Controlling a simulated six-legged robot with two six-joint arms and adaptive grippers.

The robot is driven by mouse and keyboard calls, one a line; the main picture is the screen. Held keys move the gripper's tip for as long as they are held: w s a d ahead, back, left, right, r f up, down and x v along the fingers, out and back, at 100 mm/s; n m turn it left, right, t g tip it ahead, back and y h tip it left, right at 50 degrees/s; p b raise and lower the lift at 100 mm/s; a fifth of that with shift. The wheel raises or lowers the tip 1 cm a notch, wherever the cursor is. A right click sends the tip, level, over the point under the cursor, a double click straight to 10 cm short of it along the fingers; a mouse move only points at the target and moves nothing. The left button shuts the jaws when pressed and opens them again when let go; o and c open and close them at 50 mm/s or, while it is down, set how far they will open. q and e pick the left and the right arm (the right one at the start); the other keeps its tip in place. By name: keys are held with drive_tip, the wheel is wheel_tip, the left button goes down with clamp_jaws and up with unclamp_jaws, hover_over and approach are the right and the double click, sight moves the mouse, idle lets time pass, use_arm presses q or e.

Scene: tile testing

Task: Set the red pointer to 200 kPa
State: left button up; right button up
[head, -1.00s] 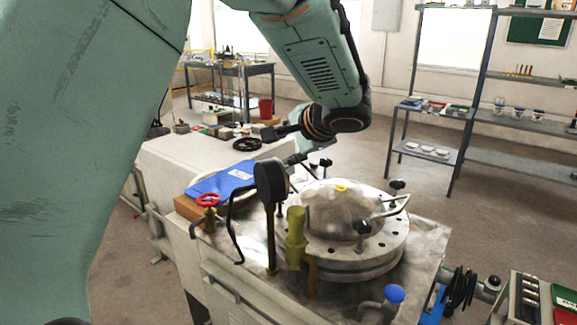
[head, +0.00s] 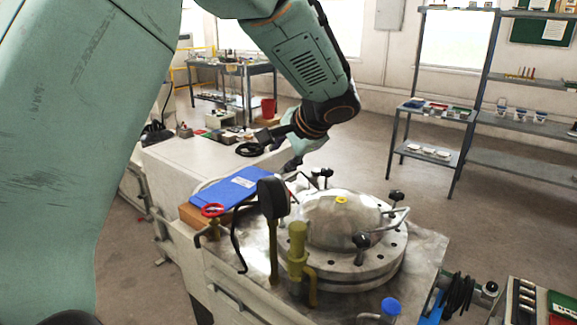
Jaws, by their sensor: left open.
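The gauge (head: 271,198) is a dark round head on a yellowish stem, standing on the near side of the bench. Its face is turned away from me, so the red pointer and the scale are hidden. My left gripper (head: 273,152) is beyond the gauge and above the bench, below the wrist of the green arm. Its dark fingers are spread and hold nothing that I can see. It is apart from the gauge in the picture. My right gripper is not in view.
A domed metal vessel (head: 340,222) with black clamp knobs stands right of the gauge. A yellow-green valve (head: 298,240) is close beside the gauge. A red handwheel (head: 212,210), a blue folder (head: 238,184) and a blue knob (head: 391,306) are nearby. Shelves (head: 520,157) stand behind.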

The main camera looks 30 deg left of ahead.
sight(287, 190)
use_arm(q)
drive_tip(key=g+h+p, duration=0.1)
drive_tip(key=p, duration=0.1)
drive_tip(key=h+p, duration=0.2)
drive_tip(key=shift+s+a+g, duration=0.2)
drive_tip(key=shift+s+g, duration=0.2)
drive_tip(key=f+h, duration=0.1)
drive_tip(key=f, duration=0.1)
drive_tip(key=w+f+m, duration=0.1)
drive_tip(key=f, duration=0.2)
drive_tip(key=d+f+m+h, duration=0.1)
drive_tip(key=f, duration=0.1)
drive_tip(key=shift+w+f+h+p, duration=0.15)
drive_tip(key=shift+w+h+p, duration=0.15)
drive_tip(key=shift+p, duration=0.1)
drive_tip(key=shift+f, duration=0.5)
drive_tip(key=shift+c, duration=0.6)
drive_tip(key=shift+w, duration=0.1)
clamp_jaws()
